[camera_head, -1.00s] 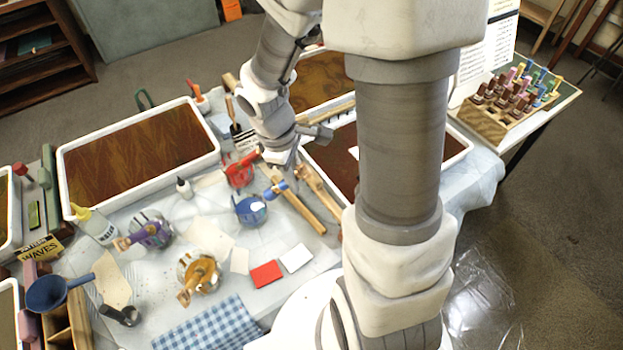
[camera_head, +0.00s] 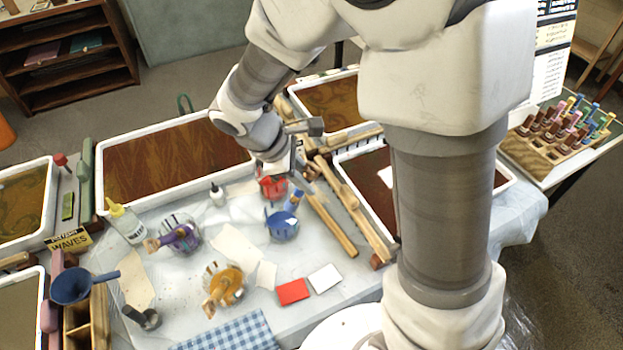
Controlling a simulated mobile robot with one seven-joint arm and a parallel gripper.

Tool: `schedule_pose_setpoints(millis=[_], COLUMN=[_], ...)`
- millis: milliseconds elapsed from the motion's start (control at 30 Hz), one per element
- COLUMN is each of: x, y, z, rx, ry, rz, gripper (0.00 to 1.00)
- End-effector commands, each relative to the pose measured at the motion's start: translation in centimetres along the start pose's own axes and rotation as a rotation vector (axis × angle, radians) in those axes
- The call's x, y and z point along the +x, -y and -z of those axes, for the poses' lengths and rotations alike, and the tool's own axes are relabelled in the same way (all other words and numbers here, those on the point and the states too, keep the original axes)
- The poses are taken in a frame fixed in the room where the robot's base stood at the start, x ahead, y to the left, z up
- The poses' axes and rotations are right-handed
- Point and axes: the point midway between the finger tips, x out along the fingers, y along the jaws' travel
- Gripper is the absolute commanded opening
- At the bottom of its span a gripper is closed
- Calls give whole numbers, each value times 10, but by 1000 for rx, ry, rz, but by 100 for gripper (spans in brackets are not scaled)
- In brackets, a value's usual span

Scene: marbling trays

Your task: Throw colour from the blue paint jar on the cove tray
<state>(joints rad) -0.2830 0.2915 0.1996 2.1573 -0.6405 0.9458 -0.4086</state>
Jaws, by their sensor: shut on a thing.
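The blue paint jar (camera_head: 282,227) stands on the covered table, right of the middle of the jars. A brush with a blue band (camera_head: 293,201) leans out of it to the upper right. My gripper (camera_head: 300,182) is at the upper end of this brush, above and slightly right of the jar, and appears shut on the brush handle. The fingertips are small and partly hidden. Several marbling trays are in view, including a large brown one (camera_head: 172,160) and a dark one (camera_head: 345,165) partly behind my arm. I cannot read which is the cove tray.
A red jar (camera_head: 272,187) stands close behind the blue one. Purple (camera_head: 181,236) and orange (camera_head: 224,284) jars stand to the left. Long wooden bars (camera_head: 328,220) lie just right.

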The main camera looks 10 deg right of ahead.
Motion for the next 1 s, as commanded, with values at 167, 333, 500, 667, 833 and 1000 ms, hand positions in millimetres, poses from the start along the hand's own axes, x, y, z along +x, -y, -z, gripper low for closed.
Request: schedule_pose_setpoints(millis=[167, 333, 500, 667, 833, 1000], x=[16, 28, 39, 50, 61, 72], y=[1, 1, 1, 0, 0, 0], z=[13, 23, 33, 42, 52, 62], rx=[0, -1, -1, -1, 0, 0], ry=[-1, -1, -1, -1, 0, -1], rz=[0, 0, 0, 0, 1, 0], gripper=[0, 0, 0, 0, 0, 0])
